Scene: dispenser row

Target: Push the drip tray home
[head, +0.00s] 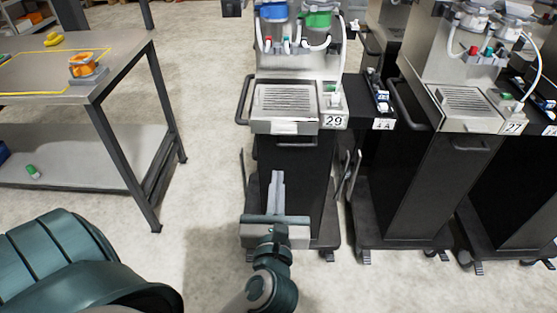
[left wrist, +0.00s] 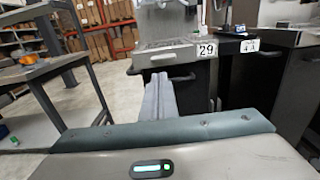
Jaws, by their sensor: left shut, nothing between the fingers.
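The drip tray (head: 285,100) is a silver tray with a slotted top at the front of the dispenser marked 29. Its pale front face (head: 284,127) stands out at the front of the cart; I cannot tell exactly how far. The tray front also shows in the left wrist view (left wrist: 165,56). My left gripper (head: 277,175) is shut and empty, its fingers pointing at the dark cart front below the tray, apart from the tray in the picture. The fingertips show in the left wrist view (left wrist: 158,78) just below the tray. My right gripper is not in view.
A bar handle (head: 243,100) is at the cart's left side. A side shelf (head: 365,108) marked 4A joins it on the right. Dispenser 27 (head: 467,100) stands further right. A workbench (head: 125,50) with an orange item (head: 83,66) is at left. Floor between is clear.

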